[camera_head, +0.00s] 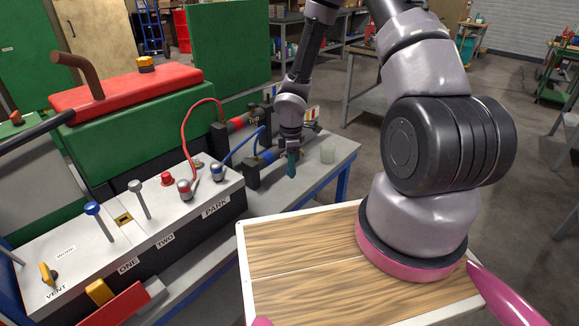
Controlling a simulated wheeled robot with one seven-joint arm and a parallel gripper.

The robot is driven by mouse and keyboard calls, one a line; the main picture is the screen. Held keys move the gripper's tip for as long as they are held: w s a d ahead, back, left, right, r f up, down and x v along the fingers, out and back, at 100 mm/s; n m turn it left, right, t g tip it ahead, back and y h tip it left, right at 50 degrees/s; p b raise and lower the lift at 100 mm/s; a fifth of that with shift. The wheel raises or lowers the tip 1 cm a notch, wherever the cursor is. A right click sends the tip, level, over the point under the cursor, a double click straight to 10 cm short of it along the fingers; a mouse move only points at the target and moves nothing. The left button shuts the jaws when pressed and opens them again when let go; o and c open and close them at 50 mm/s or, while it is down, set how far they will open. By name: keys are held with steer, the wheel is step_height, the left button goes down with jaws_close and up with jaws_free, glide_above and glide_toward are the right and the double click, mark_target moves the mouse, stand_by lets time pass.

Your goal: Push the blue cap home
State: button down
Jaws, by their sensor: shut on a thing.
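A small blue cylinder, which I take to be the blue cap (269,155), lies beside a black block (252,173) on the grey bench. My gripper (291,163) points down at the cylinder's right end. Its jaws are shut, with teal showing at their tips. The tips cover that end, so I cannot see exactly how they meet the cap or whether a gap is left at the block.
A red cylinder (237,124) sits in a similar black block behind. Red and blue hoses loop to the control box (150,215) with its levers on the left. A wood-topped surface (300,255) is in front.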

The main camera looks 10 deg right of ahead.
steer(key=s+r, duration=0.2)
steer(key=r, duration=1)
steer(key=s+r, duration=0.2)
steer(key=r, duration=1.1)
steer(key=a, duration=3.2)
steer(key=shift+a, duration=0.35)
steer(key=shift+f, duration=0.1)
